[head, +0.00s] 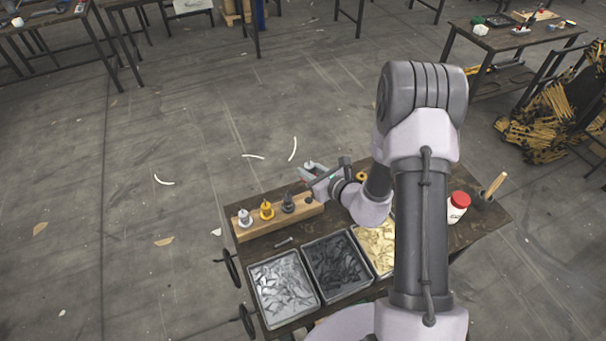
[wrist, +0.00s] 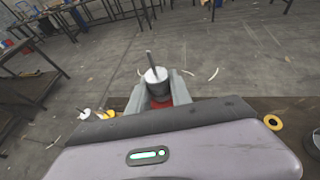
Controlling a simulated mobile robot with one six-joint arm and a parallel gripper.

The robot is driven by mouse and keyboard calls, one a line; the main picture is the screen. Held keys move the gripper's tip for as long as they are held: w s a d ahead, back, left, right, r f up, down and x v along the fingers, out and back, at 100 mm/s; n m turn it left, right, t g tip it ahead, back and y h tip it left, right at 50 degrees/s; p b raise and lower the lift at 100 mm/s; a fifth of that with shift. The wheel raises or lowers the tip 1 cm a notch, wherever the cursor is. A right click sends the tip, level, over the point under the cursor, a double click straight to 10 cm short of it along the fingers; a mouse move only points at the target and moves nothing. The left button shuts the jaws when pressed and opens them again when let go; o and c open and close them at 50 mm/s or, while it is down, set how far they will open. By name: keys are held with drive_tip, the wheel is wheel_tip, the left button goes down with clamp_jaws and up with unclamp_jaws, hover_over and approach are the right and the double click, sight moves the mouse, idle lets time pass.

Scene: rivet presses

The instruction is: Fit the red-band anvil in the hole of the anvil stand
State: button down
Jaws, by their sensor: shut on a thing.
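My gripper (head: 312,174) is shut on the red-band anvil (wrist: 156,78), a pale grey cylinder with a thin rod on top. Its red band (wrist: 161,103) shows between the fingers in the wrist view, and the anvil stands roughly upright there. In the head view the anvil (head: 309,166) is small and partly covered by the gripper. The anvil stand (head: 262,229) is a wooden block at the table's far left edge. My gripper is above and beyond the stand's right end. The hole is not clearly visible.
Trays of silver (head: 283,288), dark (head: 338,266) and brass-coloured parts (head: 377,246) stand in front of the stand. A small bolt (head: 284,241) lies between. A yellow ring (wrist: 273,122), a red-capped bottle (head: 457,208) and a wooden-handled tool in a dark cup (head: 487,194) are to the right.

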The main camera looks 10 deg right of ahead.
sight(308, 194)
drive_tip(key=shift+s+r, duration=0.15)
drive_tip(key=shift+s, duration=0.1)
wheel_tip(308, 194, down, 12)
drive_tip(key=b, duration=1)
drive_tip(key=shift+w+r, duration=0.1)
drive_tip(key=shift+r, duration=0.1)
drive_tip(key=c, duration=1.1)
unclamp_jaws()
drive_tip(key=p+v, duration=0.2)
drive_tip(key=v, duration=1.5)
drive_tip(key=shift+s+d+r+p, duration=0.1)
drive_tip(key=shift+s+p, duration=0.15)
drive_tip(key=shift+p, duration=0.15)
